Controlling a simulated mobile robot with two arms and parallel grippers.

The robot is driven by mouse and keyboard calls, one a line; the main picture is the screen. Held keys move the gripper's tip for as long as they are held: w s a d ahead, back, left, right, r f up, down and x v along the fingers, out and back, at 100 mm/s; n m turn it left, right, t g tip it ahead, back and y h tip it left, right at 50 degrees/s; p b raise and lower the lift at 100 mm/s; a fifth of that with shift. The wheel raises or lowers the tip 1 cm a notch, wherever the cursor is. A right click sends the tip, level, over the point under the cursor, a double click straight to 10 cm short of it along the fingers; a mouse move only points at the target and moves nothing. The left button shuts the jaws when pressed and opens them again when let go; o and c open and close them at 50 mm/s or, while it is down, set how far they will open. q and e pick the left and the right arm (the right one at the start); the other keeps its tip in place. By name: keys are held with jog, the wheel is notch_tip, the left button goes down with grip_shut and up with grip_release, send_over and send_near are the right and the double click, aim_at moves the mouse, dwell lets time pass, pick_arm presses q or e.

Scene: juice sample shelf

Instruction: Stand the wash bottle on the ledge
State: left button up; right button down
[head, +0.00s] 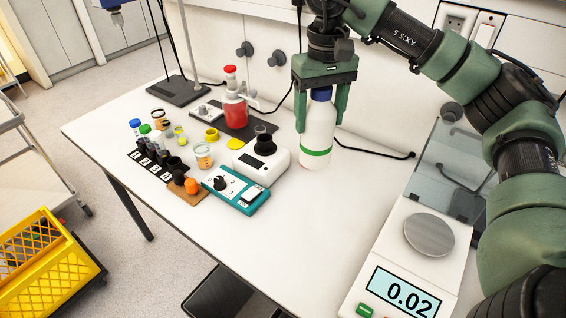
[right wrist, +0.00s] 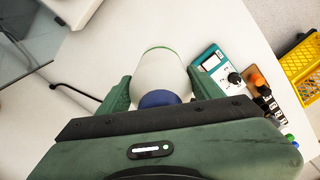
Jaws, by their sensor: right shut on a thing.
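The wash bottle (head: 318,135) is white with a green band and a blue cap. It is upright near the back of the white bench. My right gripper (head: 321,122) comes down from above and is shut on it, one finger on each side. In the right wrist view the bottle (right wrist: 160,70) sits between the fingers, cap towards the palm. Whether its base touches the bench I cannot tell. A pale strip (head: 262,8) along the wall at the top may be the ledge; I cannot be sure. My left gripper is not in view.
A balance (head: 402,255) reading 0.02 stands at the right. Left of the bottle are a white device (head: 262,160), a teal device (head: 236,189), a red-filled flask (head: 235,110) and several vials. The bench (head: 300,230) is clear in front. A black cable runs behind the bottle.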

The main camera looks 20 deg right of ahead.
aim_at(330, 99)
jog(key=r, duration=0.1)
jog(key=d+r, duration=0.1)
jog(key=d, duration=0.1)
jog(key=shift+w+r, duration=0.25)
jog(key=shift+r, duration=0.15)
jog(key=shift+d+r, duration=0.1)
jog(key=shift+d, duration=0.1)
notch_tip(330, 99, down, 8)
jog(key=shift+d+f+b, duration=0.1)
jog(key=shift+f+b, duration=0.1)
jog(key=shift+b, duration=0.75)
notch_tip(330, 99, down, 6)
jog(key=shift+f+p, duration=0.1)
jog(key=shift+p, duration=0.75)
notch_tip(330, 99, down, 5)
jog(key=shift+p, duration=0.5)
